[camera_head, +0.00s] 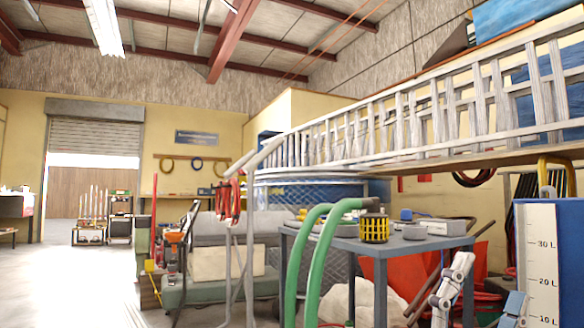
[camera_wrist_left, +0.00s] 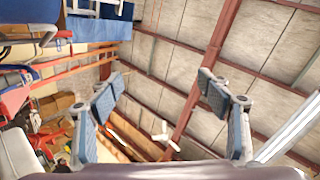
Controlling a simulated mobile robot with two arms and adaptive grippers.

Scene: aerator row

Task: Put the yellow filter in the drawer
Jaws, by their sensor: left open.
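The yellow filter (camera_head: 375,228) is a slatted yellow basket with a dark top. It stands upright on the grey table (camera_head: 408,243), close to its front edge. My left gripper (camera_head: 489,280) is low at the right, in front of the table and apart from the filter. Its fingers are spread, with nothing between them. In the left wrist view the open fingers (camera_wrist_left: 160,84) have blue pads and point towards the roof. My right gripper is not in view. I cannot make out a drawer in either view.
Green hoses (camera_head: 318,250) arch up to the table's left side. A blue container with a white litre scale (camera_head: 541,262) stands at the far right, beside my left gripper. A long ladder (camera_head: 400,120) lies above. The floor at left (camera_head: 75,285) is clear.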

